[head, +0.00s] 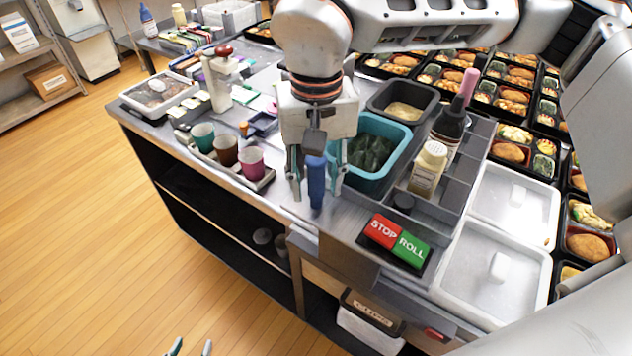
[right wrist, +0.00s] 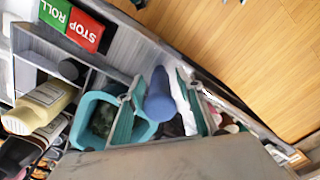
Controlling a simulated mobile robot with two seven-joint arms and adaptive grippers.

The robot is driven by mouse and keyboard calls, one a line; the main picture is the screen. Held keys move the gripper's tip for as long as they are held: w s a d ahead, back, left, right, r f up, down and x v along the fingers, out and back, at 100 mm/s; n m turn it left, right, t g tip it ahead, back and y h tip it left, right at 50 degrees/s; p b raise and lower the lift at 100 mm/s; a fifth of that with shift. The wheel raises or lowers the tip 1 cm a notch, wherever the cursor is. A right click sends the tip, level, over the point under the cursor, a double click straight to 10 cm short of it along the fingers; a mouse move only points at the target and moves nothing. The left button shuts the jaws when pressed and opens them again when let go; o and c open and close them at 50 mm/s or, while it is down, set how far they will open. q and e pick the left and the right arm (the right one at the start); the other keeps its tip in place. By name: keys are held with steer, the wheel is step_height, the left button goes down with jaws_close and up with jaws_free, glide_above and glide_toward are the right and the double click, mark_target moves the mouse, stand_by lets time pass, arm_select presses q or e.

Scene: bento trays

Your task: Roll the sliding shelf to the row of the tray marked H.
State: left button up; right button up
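A button box on the counter's front edge has a red STOP button (head: 383,230) and a green ROLL button (head: 411,249). Both also show at the top left of the right wrist view (right wrist: 86,30). Rows of filled bento trays (head: 510,154) lie at the right; I can make out no H mark. My right gripper (head: 316,190) points down left of the buttons, its fingers apart on either side of an upright blue cylinder (head: 316,184), with gaps showing. The blue cylinder (right wrist: 160,98) also stands between the fingers in the wrist view. My left gripper's open fingertips (head: 190,348) show at the bottom edge.
A teal bin (head: 392,163) and a grey divided caddy with bottles (head: 470,172) stand close to my right gripper. A holder with cups (head: 250,163) is on its left. White lidded containers (head: 497,264) lie right of the buttons. The wooden floor is clear.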

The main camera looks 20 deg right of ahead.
steer(key=shift+f, duration=0.4)
jaws_close()
steer(key=shift+s, duration=0.1)
